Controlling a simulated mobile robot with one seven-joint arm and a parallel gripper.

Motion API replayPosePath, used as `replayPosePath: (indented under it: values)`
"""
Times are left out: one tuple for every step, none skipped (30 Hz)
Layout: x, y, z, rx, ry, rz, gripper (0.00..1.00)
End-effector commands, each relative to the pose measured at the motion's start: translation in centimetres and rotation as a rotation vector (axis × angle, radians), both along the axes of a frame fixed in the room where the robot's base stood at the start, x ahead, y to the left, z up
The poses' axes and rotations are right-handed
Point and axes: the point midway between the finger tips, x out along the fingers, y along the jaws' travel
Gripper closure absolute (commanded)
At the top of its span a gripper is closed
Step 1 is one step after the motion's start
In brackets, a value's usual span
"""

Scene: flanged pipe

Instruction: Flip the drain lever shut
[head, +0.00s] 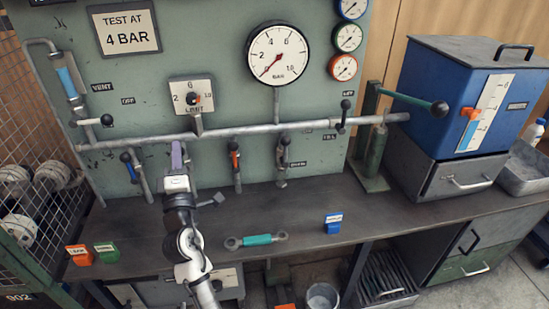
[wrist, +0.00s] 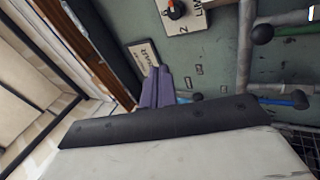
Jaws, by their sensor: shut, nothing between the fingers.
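My gripper (head: 176,155) has purple fingers, shut and empty, in front of the horizontal pipe below the limit dial. The fingers also show in the wrist view (wrist: 156,88). No drain label is clearly legible, so I cannot tell for certain which lever is the drain one. A small black-knobbed lever (head: 285,141) sits right of the gripper, above a small plate (head: 297,164) whose writing is too small to read. An orange-handled lever (head: 235,155) hangs between it and the gripper. A blue-handled lever (head: 127,160) is left of the gripper. The gripper looks apart from these levers.
The grey pipe (head: 240,130) crosses the green panel. A large gauge (head: 278,53) is above.

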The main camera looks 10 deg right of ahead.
Motion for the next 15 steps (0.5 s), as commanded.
replayPosePath:
  values:
    - [1.3,-3.2,-3.3,-0.078,0.053,-0.121,1.00]
    - [1.9,-4.9,-4.9,-0.126,0.082,-0.187,1.00]
    - [2.4,-7.1,-6.9,-0.187,0.121,-0.271,1.00]
    - [2.7,-8.7,-8.3,-0.231,0.149,-0.328,1.00]
    - [2.9,-10.2,-9.6,-0.272,0.176,-0.380,1.00]
    - [3.0,-11.9,-11.1,-0.322,0.209,-0.441,1.00]
    - [3.1,-13.1,-12.1,-0.356,0.231,-0.483,1.00]
    - [3.0,-14.2,-13.0,-0.385,0.253,-0.519,1.00]
    - [3.0,-15.4,-14.1,-0.422,0.278,-0.560,1.00]
    - [2.9,-16.2,-14.7,-0.444,0.293,-0.586,1.00]
    - [2.8,-16.9,-15.2,-0.463,0.306,-0.607,1.00]
    - [2.7,-17.5,-15.7,-0.483,0.320,-0.630,1.00]
    - [2.7,-17.9,-16.0,-0.495,0.328,-0.641,1.00]
    - [2.6,-18.1,-16.3,-0.503,0.334,-0.650,1.00]
    - [2.6,-18.4,-16.4,-0.511,0.340,-0.658,1.00]
